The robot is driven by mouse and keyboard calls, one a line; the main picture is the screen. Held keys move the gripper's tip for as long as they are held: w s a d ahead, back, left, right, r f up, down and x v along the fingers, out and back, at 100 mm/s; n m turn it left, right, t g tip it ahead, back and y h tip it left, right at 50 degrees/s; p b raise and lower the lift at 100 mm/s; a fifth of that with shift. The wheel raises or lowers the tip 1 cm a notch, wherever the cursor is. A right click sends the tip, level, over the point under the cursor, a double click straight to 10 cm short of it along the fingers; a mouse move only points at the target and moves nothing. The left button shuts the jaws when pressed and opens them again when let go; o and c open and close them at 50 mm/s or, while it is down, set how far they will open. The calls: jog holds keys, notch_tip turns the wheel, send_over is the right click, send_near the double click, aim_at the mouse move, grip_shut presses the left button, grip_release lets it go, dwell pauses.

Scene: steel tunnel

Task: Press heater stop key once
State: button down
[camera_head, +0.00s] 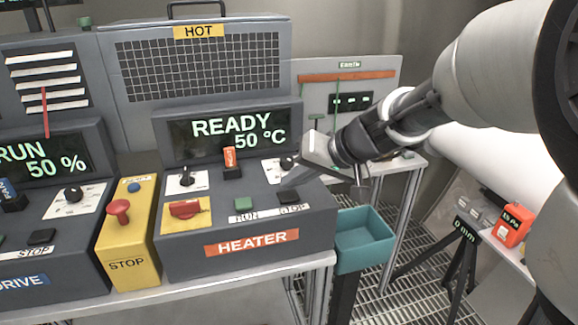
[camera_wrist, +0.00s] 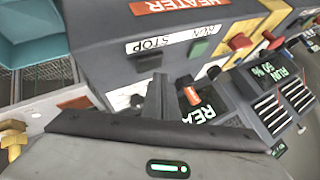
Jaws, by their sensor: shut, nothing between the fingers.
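The heater panel (camera_head: 250,225) is a grey sloped console with an orange HEATER label. Its stop key (camera_head: 289,197) is a small black square by the white STOP label, at the right end of the front row. The stop key also shows in the wrist view (camera_wrist: 149,63), just beyond my fingertips. My gripper (camera_head: 317,152) is above the right side of the console, up and to the right of the stop key. In the wrist view my fingers (camera_wrist: 158,82) are together and empty. I cannot tell the exact gap to the key.
A green run key (camera_head: 243,203) sits left of the stop key. A red switch on a yellow plate (camera_head: 185,209) and black knobs are close by. The display (camera_head: 230,132) reads READY 50 °C. A yellow stop box (camera_head: 127,235) stands left; a teal bin (camera_head: 362,240) hangs right.

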aim_at(293, 197)
jog(key=shift+r+p, duration=1.45)
jog(key=shift+r, duration=1.05)
